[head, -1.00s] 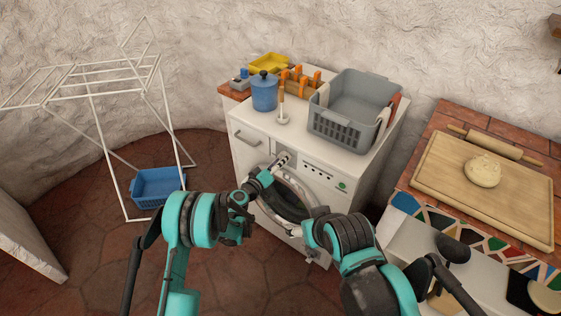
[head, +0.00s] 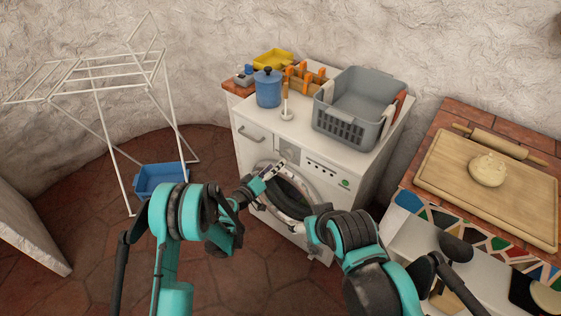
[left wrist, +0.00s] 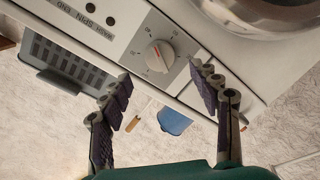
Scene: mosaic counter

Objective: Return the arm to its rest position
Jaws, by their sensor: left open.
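My left arm (head: 185,212) is teal and black and reaches from the lower left to the front of the white washing machine (head: 262,145). My left gripper (head: 277,168) is open and empty, in front of the machine near its round door (head: 288,195). In the left wrist view its two dark fingers are spread apart (left wrist: 163,86), with the control dial (left wrist: 158,56) showing beyond the gap between them. My right arm (head: 345,238) is bent at the lower right, and I cannot make out its gripper.
A white drying rack (head: 120,130) and a blue bin (head: 160,178) stand left. A mosaic counter (head: 408,200) with a dough board (head: 440,175) is right.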

